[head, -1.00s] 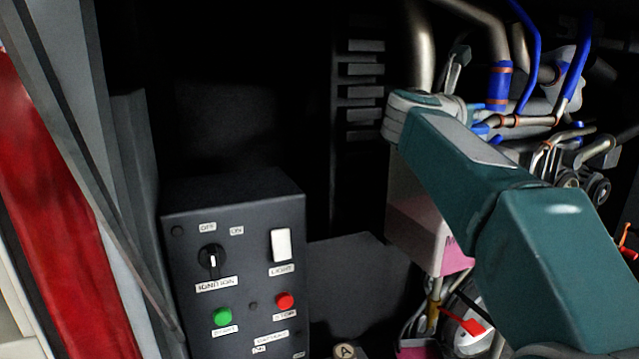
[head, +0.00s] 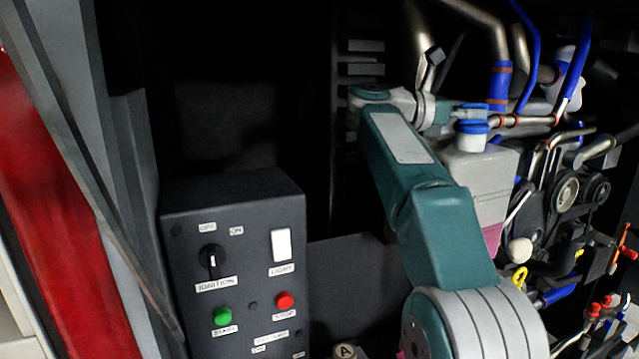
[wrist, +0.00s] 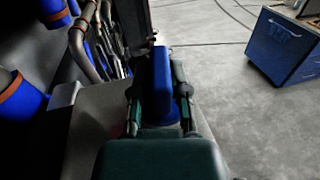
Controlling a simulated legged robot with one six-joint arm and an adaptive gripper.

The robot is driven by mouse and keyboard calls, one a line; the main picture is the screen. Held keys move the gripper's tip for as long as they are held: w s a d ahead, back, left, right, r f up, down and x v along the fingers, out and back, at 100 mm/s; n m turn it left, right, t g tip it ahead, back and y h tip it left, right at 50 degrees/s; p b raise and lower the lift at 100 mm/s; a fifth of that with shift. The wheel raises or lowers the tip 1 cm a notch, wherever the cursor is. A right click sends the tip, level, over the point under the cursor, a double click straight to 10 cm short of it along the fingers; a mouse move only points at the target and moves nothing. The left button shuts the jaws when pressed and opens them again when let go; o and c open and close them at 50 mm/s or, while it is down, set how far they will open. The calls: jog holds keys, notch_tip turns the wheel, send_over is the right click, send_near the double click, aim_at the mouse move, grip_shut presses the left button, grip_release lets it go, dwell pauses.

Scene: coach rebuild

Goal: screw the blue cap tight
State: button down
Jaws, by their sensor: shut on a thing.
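The blue cap (head: 473,127) sits on the white neck (head: 471,141) on top of a pale tank (head: 484,180) with pink at its lower part. My gripper (head: 469,112) reaches in from the left, at the cap's top. In the wrist view, my gripper (wrist: 159,98) has a finger on each side of the cap's raised blue part (wrist: 161,84) and is shut on it. The cap looks about level on the neck. Its underside and thread are hidden, so I cannot tell how tight it is.
Metal pipes with blue sleeves (head: 499,85) run close behind and right of the cap. Pulleys (head: 565,193) lie to the right. A dark switch panel (head: 235,260) stands at left. The wrist view shows open floor and a blue cabinet (wrist: 283,48).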

jog(key=c, duration=0.5)
grip_release()
jog(key=shift+w, duration=0.1)
jog(key=shift+c, duration=0.2)
jog(key=o, duration=0.4)
jog(key=shift+s+a+r, duration=0.1)
jog(key=shift+s+a, duration=0.1)
jog(key=shift+a, duration=0.8)
jog(key=shift+s+a+f, duration=0.1)
jog(key=shift+s+a, duration=0.05)
jog(key=shift+a, duration=0.85)
jog(key=shift+s+a+r, duration=0.1)
jog(key=shift+s+a, duration=0.1)
jog(key=shift+a, duration=0.8)
